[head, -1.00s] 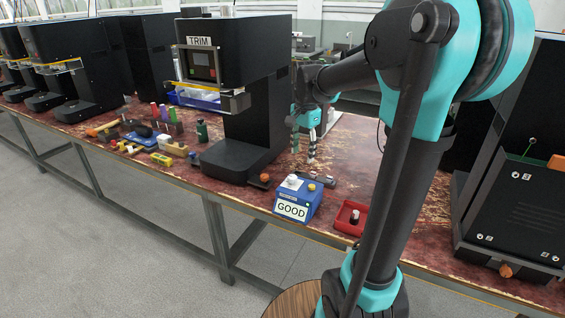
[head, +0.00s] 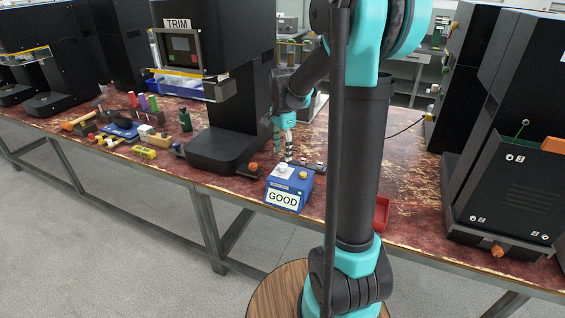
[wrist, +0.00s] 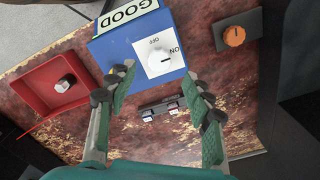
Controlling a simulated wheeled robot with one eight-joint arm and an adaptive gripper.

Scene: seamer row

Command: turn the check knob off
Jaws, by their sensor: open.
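The blue box (head: 291,189) with a GOOD label stands near the front edge of the bench. A white knob (head: 283,169) and a yellow knob (head: 303,175) are on its top. In the wrist view the white knob (wrist: 160,60) sits on a white plate marked OFF and ON. Its dark mark points to the right, roughly toward ON. My gripper (wrist: 158,84) is open and empty, its fingers apart on the near side of the box. In the head view my gripper (head: 287,155) is just behind the box, not visibly touching the knob.
A small dark block (wrist: 160,109) lies between the fingers in the picture. An orange knob (wrist: 235,36) on a dark plate is right of the box. A red tray (wrist: 45,92) holding a grey-white part is on the other side. The TRIM machine (head: 225,100) stands close by.

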